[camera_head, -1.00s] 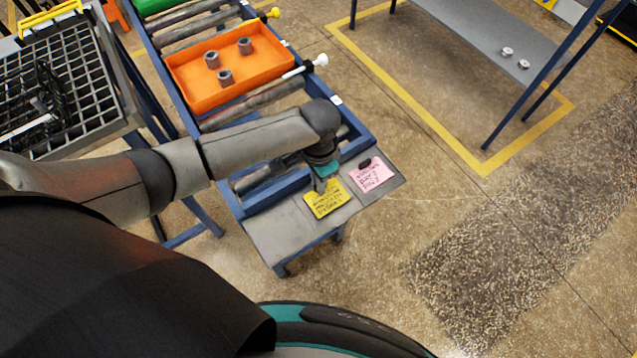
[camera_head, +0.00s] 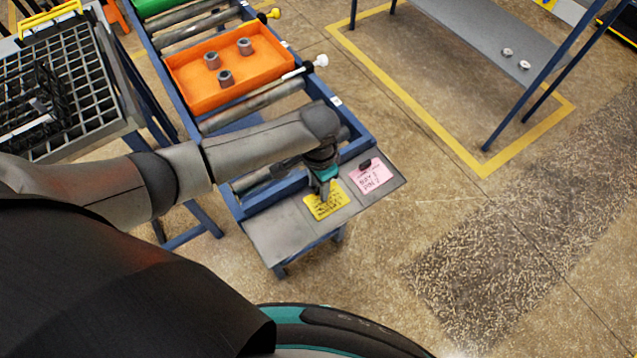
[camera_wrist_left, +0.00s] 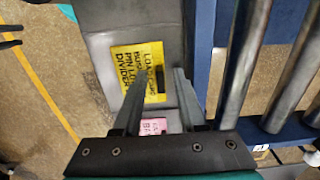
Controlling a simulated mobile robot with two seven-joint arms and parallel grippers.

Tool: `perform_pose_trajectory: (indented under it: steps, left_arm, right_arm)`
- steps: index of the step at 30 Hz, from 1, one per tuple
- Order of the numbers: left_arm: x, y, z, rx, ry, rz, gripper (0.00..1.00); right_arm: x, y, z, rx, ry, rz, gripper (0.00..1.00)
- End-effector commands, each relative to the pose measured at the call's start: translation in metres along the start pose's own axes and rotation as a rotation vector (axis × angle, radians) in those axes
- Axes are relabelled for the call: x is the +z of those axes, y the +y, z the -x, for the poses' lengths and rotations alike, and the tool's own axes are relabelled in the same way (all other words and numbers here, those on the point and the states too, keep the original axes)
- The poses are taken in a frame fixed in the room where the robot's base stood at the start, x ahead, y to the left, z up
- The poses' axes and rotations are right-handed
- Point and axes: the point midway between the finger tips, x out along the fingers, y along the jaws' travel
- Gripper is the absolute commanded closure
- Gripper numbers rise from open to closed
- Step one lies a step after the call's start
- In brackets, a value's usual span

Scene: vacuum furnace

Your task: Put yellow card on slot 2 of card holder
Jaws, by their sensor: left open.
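My left gripper (camera_head: 324,192) is over the card's upper edge, pointing down. In the left wrist view its fingers (camera_wrist_left: 162,80) are apart, and the yellow card shows beyond and between the tips. I cannot tell whether they touch it. A pink card (camera_head: 370,177) lies on the holder's right part. My right gripper is not in view.
An orange tray (camera_head: 205,92) with three grey cylindrical parts sits on the conveyor rollers behind my left arm. A grid-topped table (camera_head: 95,85) stands at the left. A blue-legged grey shelf (camera_head: 480,35) stands at the back right. The floor right of the holder is clear.

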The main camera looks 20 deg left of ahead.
Motion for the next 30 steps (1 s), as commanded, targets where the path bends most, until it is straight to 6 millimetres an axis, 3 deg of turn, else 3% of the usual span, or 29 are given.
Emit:
perform_pose_trajectory:
  steps: [5, 15, 21, 30]
  left_arm:
    - [0.000, 0.000, 0.012, 0.000, 0.001, 0.000, 0.59]
    - [-0.001, -0.001, 0.081, -0.001, 0.004, 0.000, 0.59]
    - [-0.001, 0.000, 0.113, 0.000, 0.002, 0.001, 0.59]
    - [0.000, 0.000, 0.124, 0.001, 0.000, 0.000, 0.59]
  right_arm:
    - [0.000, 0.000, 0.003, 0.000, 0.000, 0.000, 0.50]
    - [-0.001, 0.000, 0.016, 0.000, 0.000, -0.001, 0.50]
    - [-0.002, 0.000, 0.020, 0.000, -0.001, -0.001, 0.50]
    - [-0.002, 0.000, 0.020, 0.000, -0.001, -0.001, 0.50]
